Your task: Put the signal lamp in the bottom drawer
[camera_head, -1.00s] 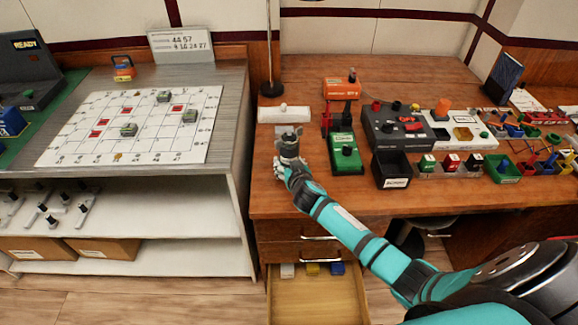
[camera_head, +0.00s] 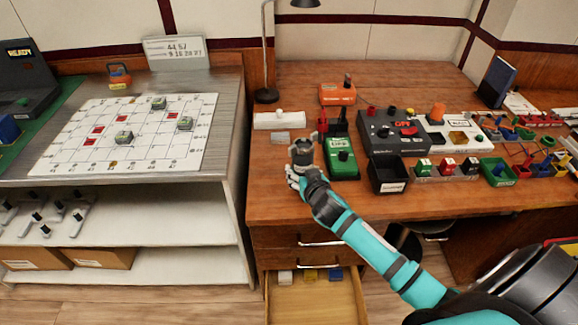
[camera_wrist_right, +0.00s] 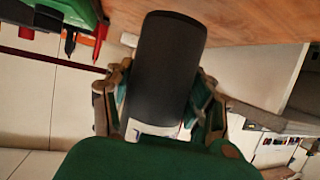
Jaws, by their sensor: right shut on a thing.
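My right gripper (camera_head: 302,163) is shut on a dark grey cylinder (camera_head: 303,149), above the front left part of the wooden desk. In the right wrist view the cylinder (camera_wrist_right: 168,65) stands between the two fingers. I cannot tell for sure whether it is the signal lamp. The bottom drawer (camera_head: 312,303) under the desk is pulled open. Small white (camera_head: 285,276), yellow (camera_head: 309,274) and blue (camera_head: 336,273) blocks lie at its back; its front end is cut off by the frame. My left gripper is not in view.
A green box (camera_head: 342,158) stands just right of my gripper, with a black bin (camera_head: 388,174) beyond it. A white bar (camera_head: 279,120) and small grey block (camera_head: 280,137) lie behind. A shut drawer (camera_head: 318,238) is above the open one.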

